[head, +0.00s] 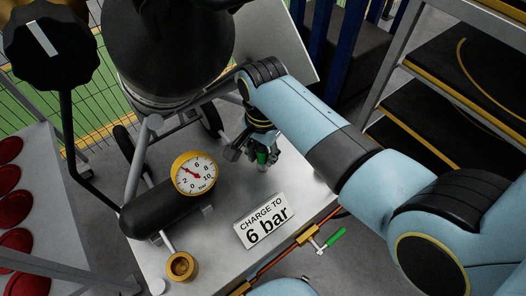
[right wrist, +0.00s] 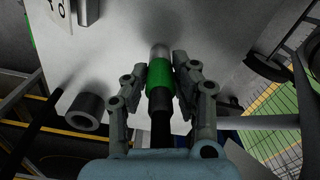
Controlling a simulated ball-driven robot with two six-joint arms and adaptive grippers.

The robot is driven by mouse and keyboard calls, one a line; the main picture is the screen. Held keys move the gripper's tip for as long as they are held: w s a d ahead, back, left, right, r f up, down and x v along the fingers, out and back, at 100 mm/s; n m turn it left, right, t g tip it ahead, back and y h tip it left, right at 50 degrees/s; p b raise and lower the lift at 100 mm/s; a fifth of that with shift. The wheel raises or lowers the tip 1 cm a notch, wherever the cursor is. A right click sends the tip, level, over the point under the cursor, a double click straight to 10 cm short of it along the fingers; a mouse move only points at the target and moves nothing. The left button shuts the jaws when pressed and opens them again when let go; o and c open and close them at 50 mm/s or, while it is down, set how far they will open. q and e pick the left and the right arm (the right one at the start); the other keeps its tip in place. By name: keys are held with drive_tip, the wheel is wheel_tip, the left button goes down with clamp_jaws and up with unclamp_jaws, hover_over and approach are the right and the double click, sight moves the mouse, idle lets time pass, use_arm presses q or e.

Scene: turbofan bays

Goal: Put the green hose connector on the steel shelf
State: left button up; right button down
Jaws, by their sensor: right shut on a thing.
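My right gripper (head: 258,152) is shut on the green hose connector (head: 262,157), over the pale metal surface that bears the gauge. In the right wrist view, the connector (right wrist: 160,76) has a green band, a grey tip and a black lower part, and the fingers (right wrist: 160,82) press on it from both sides. Its tip points at the pale surface (right wrist: 205,45); I cannot tell whether it touches. This flat pale metal surface (head: 220,225) may be the steel shelf; its label does not show. My left gripper is not in view.
A pressure gauge (head: 195,174) on a black cylinder (head: 160,207), a brass fitting (head: 181,266) and a "CHARGE TO 6 bar" sign (head: 265,220) stand near the gripper. A green-handled valve (head: 329,240) lies along the edge. A rack with black shelves (head: 455,85) is at right.

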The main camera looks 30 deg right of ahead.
drive_tip(key=c, duration=1.1)
unclamp_jaws()
drive_tip(key=shift+f, duration=0.1)
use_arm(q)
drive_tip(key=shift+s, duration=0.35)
use_arm(e)
drive_tip(key=shift+o, duration=0.2)
wheel_tip(320, 180, up, 12)
drive_tip(key=shift+r+p, duration=0.15)
drive_tip(key=shift+p, duration=0.15)
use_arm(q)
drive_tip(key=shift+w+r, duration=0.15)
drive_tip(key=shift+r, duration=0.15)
use_arm(e)
drive_tip(key=shift+s, duration=0.15)
